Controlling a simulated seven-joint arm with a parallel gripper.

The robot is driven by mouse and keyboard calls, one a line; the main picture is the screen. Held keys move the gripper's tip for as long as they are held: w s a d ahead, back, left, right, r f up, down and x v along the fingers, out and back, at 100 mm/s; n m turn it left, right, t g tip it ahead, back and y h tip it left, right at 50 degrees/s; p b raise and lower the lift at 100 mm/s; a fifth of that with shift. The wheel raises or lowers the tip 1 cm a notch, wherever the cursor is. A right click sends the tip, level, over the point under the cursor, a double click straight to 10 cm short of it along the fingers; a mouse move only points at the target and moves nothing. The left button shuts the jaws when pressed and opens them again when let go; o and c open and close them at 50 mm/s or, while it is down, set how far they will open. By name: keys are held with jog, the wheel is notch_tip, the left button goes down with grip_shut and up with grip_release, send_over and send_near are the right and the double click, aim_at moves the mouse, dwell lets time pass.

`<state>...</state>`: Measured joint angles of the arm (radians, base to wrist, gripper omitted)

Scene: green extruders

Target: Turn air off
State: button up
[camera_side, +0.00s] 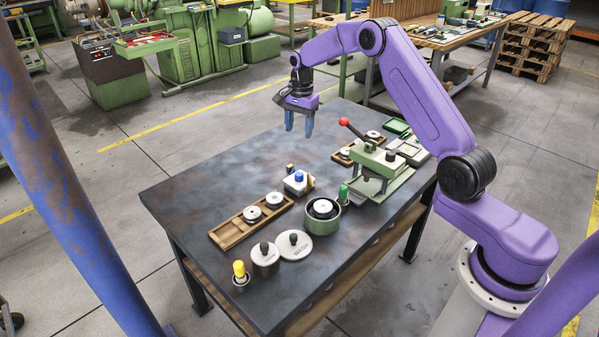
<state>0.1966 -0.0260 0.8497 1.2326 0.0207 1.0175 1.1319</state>
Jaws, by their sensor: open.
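My purple gripper (299,125) hangs over the back part of the dark table, fingers pointing down. Its two blue fingers are apart with nothing between them. A small white block with a blue knob (299,177) and some yellow at its side sits mid-table, below and apart from my gripper. A green press (376,163) with a red-ball lever (344,122) stands to the right, its lever tilted up to the left. No part is readably marked as air, so I cannot tell which one is the air control or its setting.
A wooden tray (228,236) with white discs lies at the left. A green round pot (322,220), lidded cups including a "WASH" lid (294,245), a yellow-topped bottle (240,274) and a green-topped bottle (343,195) stand toward the front. The table's back left (220,180) is clear.

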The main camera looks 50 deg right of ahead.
jog(key=d, duration=0.1)
send_near(299, 174)
jog(key=shift+m, duration=0.4)
jog(key=f, duration=0.9)
jog(key=shift+w, duration=0.25)
jog(key=c, duration=1.1)
